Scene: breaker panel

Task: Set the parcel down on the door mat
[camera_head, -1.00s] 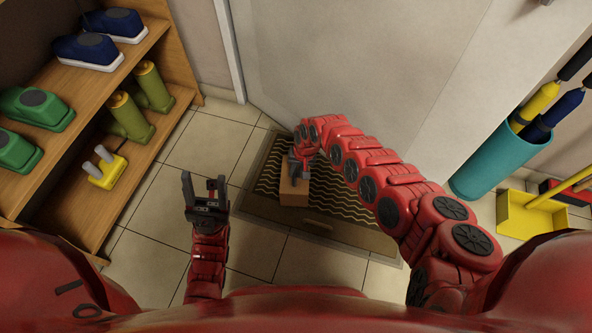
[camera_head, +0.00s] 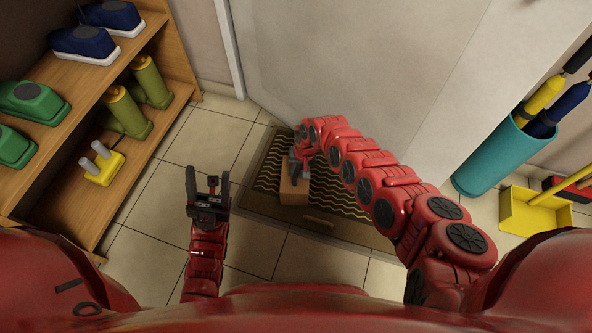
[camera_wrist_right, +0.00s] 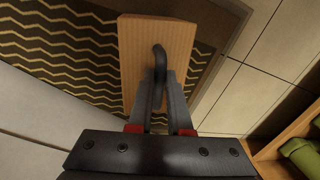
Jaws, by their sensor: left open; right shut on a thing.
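The parcel (camera_head: 294,188) is a light brown box with a dark handle on top. My right gripper (camera_head: 299,163) is shut on that handle. In the right wrist view the parcel (camera_wrist_right: 148,48) shows below the fingers (camera_wrist_right: 160,82), with the handle between them. The door mat (camera_head: 338,200), dark with yellow zigzag lines and a brown border, lies under and around the parcel in the head view. I cannot tell whether the parcel touches the mat. The mat also shows in the right wrist view (camera_wrist_right: 60,60). My left gripper (camera_head: 208,185) is open and empty, left of the mat.
A pale door (camera_head: 350,70) rises behind the mat. A teal umbrella stand (camera_head: 492,155) and a yellow dustpan (camera_head: 530,212) are at the right. Tiled floor left of the mat is clear.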

